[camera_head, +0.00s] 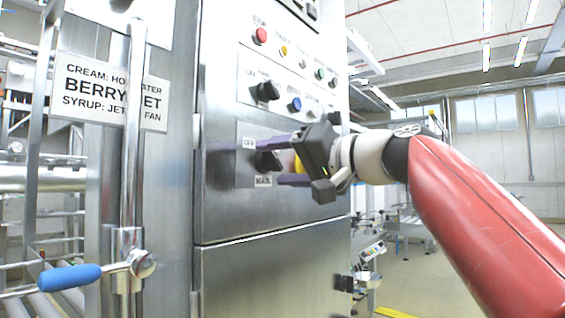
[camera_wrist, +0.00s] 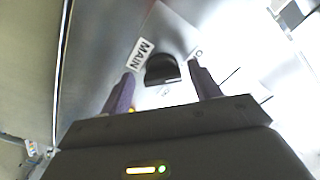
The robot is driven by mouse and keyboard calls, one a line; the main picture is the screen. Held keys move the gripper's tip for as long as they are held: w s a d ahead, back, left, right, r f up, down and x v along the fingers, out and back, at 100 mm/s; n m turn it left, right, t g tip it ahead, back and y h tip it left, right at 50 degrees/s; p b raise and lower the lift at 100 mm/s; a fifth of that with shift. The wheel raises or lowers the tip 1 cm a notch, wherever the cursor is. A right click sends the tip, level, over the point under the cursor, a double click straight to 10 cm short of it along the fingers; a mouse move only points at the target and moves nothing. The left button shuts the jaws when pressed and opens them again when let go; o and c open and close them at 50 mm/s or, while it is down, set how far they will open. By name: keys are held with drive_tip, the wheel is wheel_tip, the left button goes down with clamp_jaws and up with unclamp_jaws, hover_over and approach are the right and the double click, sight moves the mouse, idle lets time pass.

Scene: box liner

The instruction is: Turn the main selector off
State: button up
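The main selector (camera_head: 267,161) is a black rotary knob on a light plate on the steel cabinet's front. An "OFF" label (camera_head: 249,143) sits above it and a "MAIN" label (camera_head: 263,181) below it. My gripper (camera_head: 261,163) is open, with one purple finger above the knob and one below. In the wrist view the knob (camera_wrist: 162,68) shows between and just beyond the spread fingertips (camera_wrist: 163,80), with the MAIN label (camera_wrist: 141,54) near the left finger. I see no clear contact. The knob's exact pointing is hard to read.
Another black knob (camera_head: 265,91) sits on the panel above, with a red button (camera_head: 260,36), a blue button (camera_head: 294,104) and several others. At left are a lever with a blue handle (camera_head: 70,278) and a sign (camera_head: 110,92). The lower cabinet door (camera_head: 270,272) is bare.

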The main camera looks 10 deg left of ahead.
drive_tip(key=shift+r, duration=0.1)
drive_tip(key=b+v, duration=0.1)
drive_tip(key=v, duration=0.7)
idle(0.5)
drive_tip(key=s+d+f+m+h+p, duration=0.1)
drive_tip(key=s+d+f+h, duration=0.4)
drive_tip(key=f, duration=0.9)
drive_tip(key=s+d+f+m+h+p, duration=0.2)
drive_tip(key=s+d+f+h, duration=0.4)
drive_tip(key=f, duration=0.9)
drive_tip(key=s+d+f+m+g+h+p, duration=0.1)
drive_tip(key=s+d+f+h+p, duration=0.3)
drive_tip(key=d+f, duration=0.6)
wheel_tip(320, 180, down, 5)
drive_tip(key=shift+s+d+r+m+h, duration=0.25)
drive_tip(key=shift+s+m+h, duration=0.05)
drive_tip(key=shift+s+h, duration=0.55)
